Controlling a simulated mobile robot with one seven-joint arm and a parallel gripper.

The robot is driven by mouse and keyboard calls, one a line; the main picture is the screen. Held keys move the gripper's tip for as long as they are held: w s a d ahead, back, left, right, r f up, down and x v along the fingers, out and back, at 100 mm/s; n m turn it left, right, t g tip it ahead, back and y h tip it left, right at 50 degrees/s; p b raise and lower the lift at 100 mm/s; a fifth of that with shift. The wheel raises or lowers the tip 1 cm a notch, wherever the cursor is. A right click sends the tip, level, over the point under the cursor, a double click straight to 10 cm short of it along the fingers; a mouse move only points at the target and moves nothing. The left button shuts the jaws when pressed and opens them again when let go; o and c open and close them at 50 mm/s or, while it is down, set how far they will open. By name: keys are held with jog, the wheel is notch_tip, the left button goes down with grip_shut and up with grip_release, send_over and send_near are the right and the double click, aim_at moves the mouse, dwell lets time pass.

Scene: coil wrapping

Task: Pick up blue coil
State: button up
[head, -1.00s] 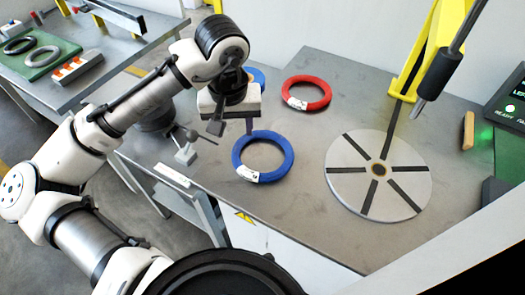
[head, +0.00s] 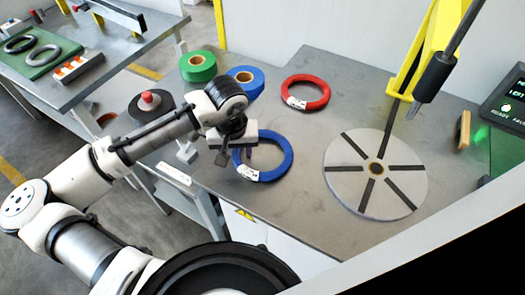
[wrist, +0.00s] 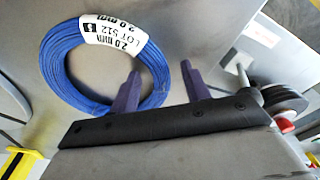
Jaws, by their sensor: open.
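The blue coil (head: 285,165) lies flat on the grey table, with a white label on its near side. In the wrist view the blue coil (wrist: 70,85) shows with its label reading 2.0 mm. My gripper (head: 236,158) is over the coil's left side in the head view and hides part of it.
A red coil (head: 306,91) lies behind the blue coil. A round slotted turntable (head: 350,185) is at right under a yellow-framed arm. A green tape roll (head: 197,66) and a blue tape roll (head: 246,80) stand behind my gripper. Bare table lies between coil and turntable.

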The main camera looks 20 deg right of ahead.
jog(key=shift+c, duration=0.5)
grip_shut()
jog(key=shift+r, duration=0.2)
